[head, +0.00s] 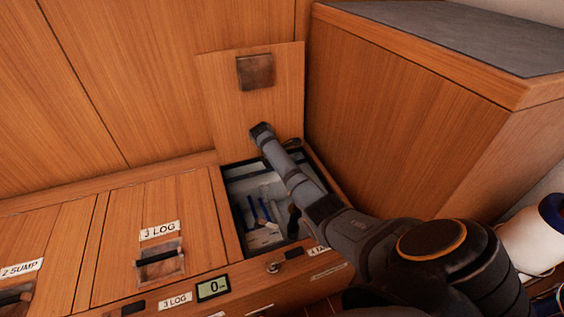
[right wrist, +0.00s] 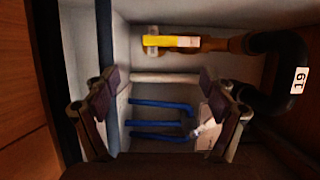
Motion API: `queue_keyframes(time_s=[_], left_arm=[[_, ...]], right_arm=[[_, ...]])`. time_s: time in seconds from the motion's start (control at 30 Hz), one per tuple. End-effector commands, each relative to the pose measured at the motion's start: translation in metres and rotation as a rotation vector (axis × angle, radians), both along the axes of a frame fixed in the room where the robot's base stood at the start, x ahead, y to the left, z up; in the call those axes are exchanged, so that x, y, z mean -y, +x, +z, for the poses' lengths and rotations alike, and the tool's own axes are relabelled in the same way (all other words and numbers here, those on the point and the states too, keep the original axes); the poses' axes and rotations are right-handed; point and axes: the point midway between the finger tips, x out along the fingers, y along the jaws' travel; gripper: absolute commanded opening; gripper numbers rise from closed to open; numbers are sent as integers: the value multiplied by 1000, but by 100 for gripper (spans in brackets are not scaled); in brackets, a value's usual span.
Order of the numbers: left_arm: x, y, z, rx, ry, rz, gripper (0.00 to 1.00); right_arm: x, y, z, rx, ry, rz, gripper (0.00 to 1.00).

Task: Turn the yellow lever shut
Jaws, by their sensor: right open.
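The yellow lever (right wrist: 172,41) shows in the right wrist view at the top middle, lying level and roughly in line with a brass fitting (right wrist: 215,44) and pipe. A black hose (right wrist: 268,100) with a white tag reading 19 bends down from the fitting's right end. My right gripper (right wrist: 160,96) is open and empty, its two fingers apart below the lever in the picture and not touching it. In the head view my right arm reaches over the open floor compartment, and the lever cannot be made out. My left gripper is not in view.
The compartment has pale walls and blue pipes (right wrist: 160,103). Its wooden lid (head: 225,100) stands raised behind. Closed hatch 3 LOG (head: 180,205) lies to the left, a tall wooden cabinet (head: 400,120) to the right. A small display (head: 212,288) sits on the front edge.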

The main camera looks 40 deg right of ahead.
Motion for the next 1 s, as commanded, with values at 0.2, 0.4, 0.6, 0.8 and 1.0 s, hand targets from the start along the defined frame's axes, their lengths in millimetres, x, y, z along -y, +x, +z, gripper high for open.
queue_keyframes(time_s=[0.2,0.4,0.6,0.8,1.0], left_arm=[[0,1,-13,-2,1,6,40],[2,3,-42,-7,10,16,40],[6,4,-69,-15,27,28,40],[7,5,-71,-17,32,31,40],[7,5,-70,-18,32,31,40]], right_arm=[[5,-2,-19,1,0,-1,84],[19,-6,-57,2,-1,-1,84],[33,-11,-93,5,0,0,84],[38,-12,-98,6,0,0,84],[37,-12,-97,6,0,0,76]])
